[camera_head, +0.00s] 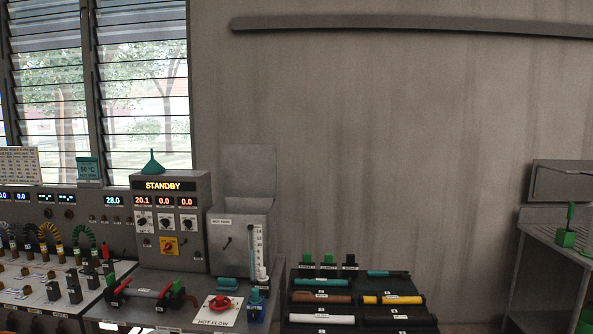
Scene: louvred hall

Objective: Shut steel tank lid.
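The steel tank (240,240) is a grey box on the bench, right of the control cabinet. Its lid (249,171) is a flat grey plate that stands upright at the tank's back edge, so the tank is open at the top. The inside of the tank is hidden from this angle. A small white label and a dark pointer or handle show on its front. A clear gauge tube (257,252) with a white scale runs up its right front. Neither of my grippers shows in the head view.
The control cabinet (170,222) reading STANDBY stands close left of the tank, with a green funnel (152,163) on top. A red valve (222,303) is in front. A black rack (355,299) of rods and tubes is at right. Bare wall lies behind.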

